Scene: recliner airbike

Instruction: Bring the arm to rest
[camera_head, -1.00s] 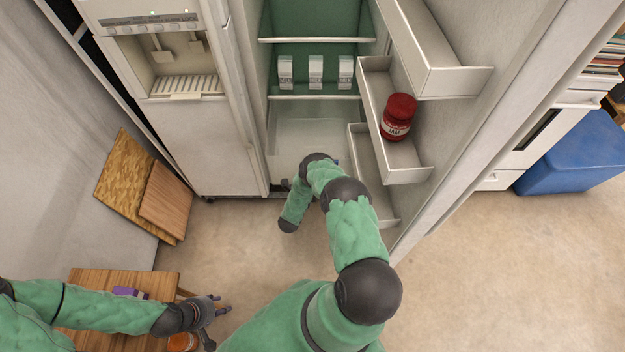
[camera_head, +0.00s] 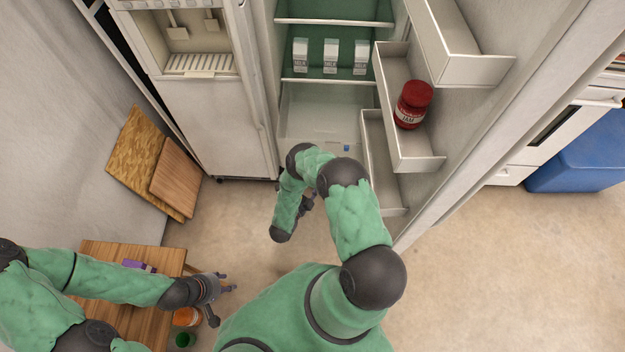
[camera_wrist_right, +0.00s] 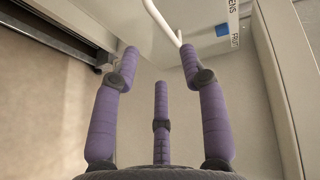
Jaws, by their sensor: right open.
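My right arm bends in front of the open fridge (camera_head: 225,120). Its gripper (camera_head: 308,199) is mostly hidden behind the forearm, low in front of the fridge opening. In the right wrist view the right gripper (camera_wrist_right: 158,62) has its three purple fingers spread, with nothing between them. My left gripper (camera_head: 226,284) is at the right edge of a small wooden table (camera_head: 100,255); its fingers are apart and appear empty.
A red jam jar (camera_head: 413,105) stands in the door shelf (camera_head: 425,165). Several milk cartons (camera_head: 330,57) stand inside. Wooden boards (camera_head: 150,165) lean at left. A purple item (camera_head: 138,266), an orange item (camera_head: 187,316) and a green item (camera_head: 182,340) are near the table.

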